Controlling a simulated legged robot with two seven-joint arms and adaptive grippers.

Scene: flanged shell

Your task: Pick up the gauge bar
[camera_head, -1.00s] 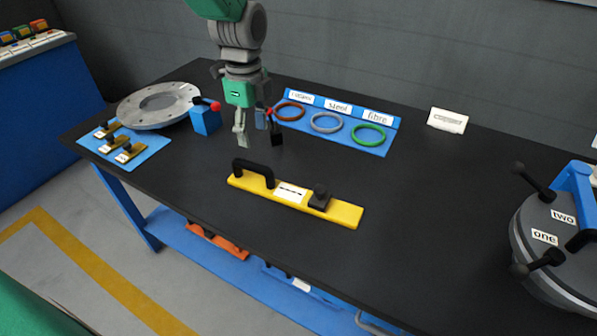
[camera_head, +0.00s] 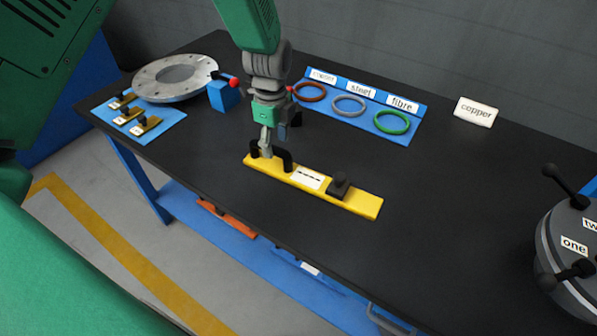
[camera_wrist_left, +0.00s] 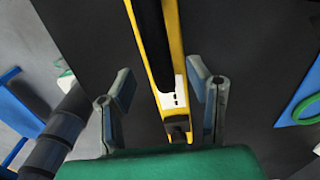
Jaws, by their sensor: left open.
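The gauge bar is a yellow bar (camera_head: 355,203) with a black arched handle (camera_head: 284,157) at its left end, a white label near its middle and a black knob block to the right. It lies flat on the black bench. My left gripper (camera_head: 272,148) is open and low over the handle end, covering part of the handle. In the left wrist view, the left gripper (camera_wrist_left: 162,82) has its fingers apart, one on each side of the bar (camera_wrist_left: 177,50) and its black handle (camera_wrist_left: 152,40). Contact with the handle cannot be told. My right gripper is out of view.
Behind the bar is a blue tray (camera_head: 352,123) with brown, grey and green rings. A metal flange (camera_head: 205,72), a blue block (camera_head: 222,96) and a blue mat (camera_head: 160,128) lie left. A grey round vessel (camera_head: 560,245) is right.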

